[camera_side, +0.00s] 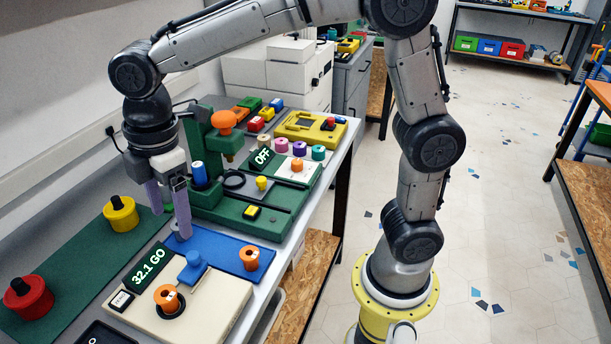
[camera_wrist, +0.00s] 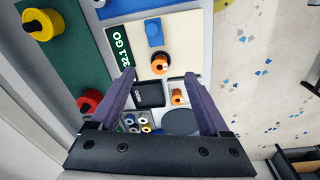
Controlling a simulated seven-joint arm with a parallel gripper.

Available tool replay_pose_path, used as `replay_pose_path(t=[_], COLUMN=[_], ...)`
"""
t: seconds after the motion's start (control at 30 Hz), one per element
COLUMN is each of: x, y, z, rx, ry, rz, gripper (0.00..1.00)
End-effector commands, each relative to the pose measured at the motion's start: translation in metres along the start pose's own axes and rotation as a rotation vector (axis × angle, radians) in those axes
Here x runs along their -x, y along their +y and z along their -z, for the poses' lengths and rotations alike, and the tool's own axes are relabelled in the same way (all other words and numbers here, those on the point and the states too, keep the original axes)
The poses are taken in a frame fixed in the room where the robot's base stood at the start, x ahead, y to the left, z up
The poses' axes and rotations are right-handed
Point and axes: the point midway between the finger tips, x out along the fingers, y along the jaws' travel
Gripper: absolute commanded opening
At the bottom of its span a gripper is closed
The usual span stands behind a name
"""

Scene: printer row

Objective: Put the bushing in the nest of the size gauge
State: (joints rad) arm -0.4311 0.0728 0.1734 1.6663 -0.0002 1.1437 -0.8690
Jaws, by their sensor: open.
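The size gauge (camera_side: 215,310) is a cream block with a green display reading "32.1 GO" and a blue slider (camera_side: 193,268). An orange bushing (camera_side: 168,297) sits upright in its round black nest. The wrist view also shows this bushing (camera_wrist: 159,64) in the gauge (camera_wrist: 190,40). A second orange bushing (camera_side: 249,258) stands on the blue mat (camera_side: 222,251) behind the gauge. My gripper (camera_side: 170,225) is open and empty, with its purple fingers pointing down, above the bench near the blue mat's left end. In the wrist view my fingers (camera_wrist: 158,75) are spread apart.
A green mat (camera_side: 75,275) at left carries a yellow knobbed cylinder (camera_side: 121,213) and a red one (camera_side: 28,297). A green press fixture (camera_side: 235,215) stands behind. In the wrist view, another orange part (camera_wrist: 178,96) and a tray of rings (camera_wrist: 137,122) lie below the gauge.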

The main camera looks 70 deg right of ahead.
Motion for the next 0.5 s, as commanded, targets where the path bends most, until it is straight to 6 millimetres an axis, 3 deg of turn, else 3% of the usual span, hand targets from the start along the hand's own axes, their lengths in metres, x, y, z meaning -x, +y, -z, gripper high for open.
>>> replay_pose_path(t=[0.03,0.2,0.4,0.5], x=[0.016,0.043,0.046,0.039], y=[-0.006,-0.038,-0.09,-0.112], z=[-0.025,-0.098,-0.165,-0.186], rx=[-0.106,-0.489,-0.914,-1.078], ry=[0.024,0.105,0.217,0.267], rz=[-0.033,-0.127,-0.226,-0.261], gripper=[0.8,0.8,0.8,0.8])
